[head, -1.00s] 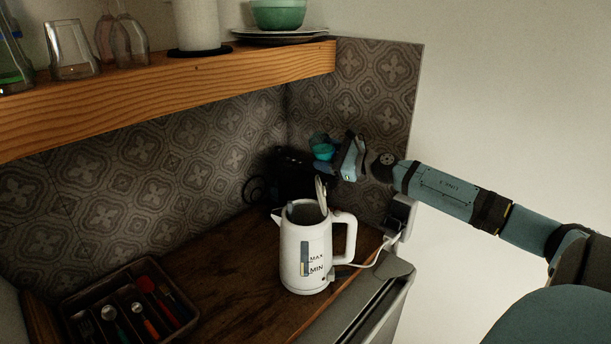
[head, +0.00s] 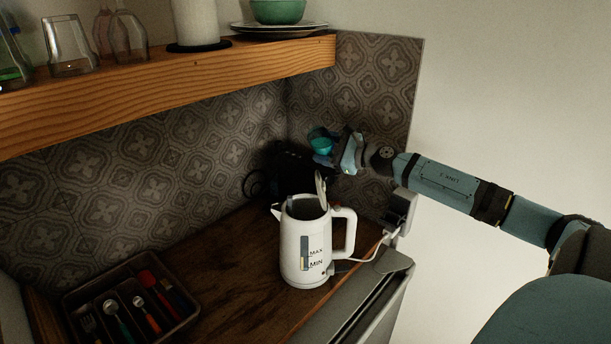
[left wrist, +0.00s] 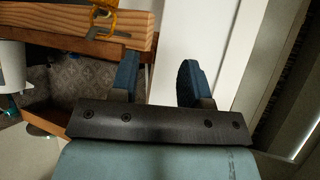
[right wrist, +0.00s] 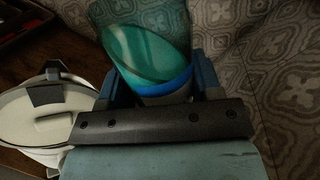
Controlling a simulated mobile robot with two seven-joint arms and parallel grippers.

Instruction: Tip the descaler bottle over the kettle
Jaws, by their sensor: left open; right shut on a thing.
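In the right wrist view the kettle (right wrist: 45,115) is at the left. My right gripper (head: 335,150) is shut on the teal descaler bottle (head: 320,142) behind and above the kettle. In the right wrist view the bottle (right wrist: 148,55) sits between the fingers, with a blue band near its lower end. I cannot tell whether liquid flows. My left gripper (left wrist: 162,80) is open and empty in the left wrist view.
A cutlery tray (head: 185,318) lies at the counter's left. A wooden shelf (head: 200,72) holding glasses and a green bowl (head: 278,10) hangs above. A dark object (head: 290,170) stands behind the kettle. The kettle's cord runs right to a socket (head: 400,210).

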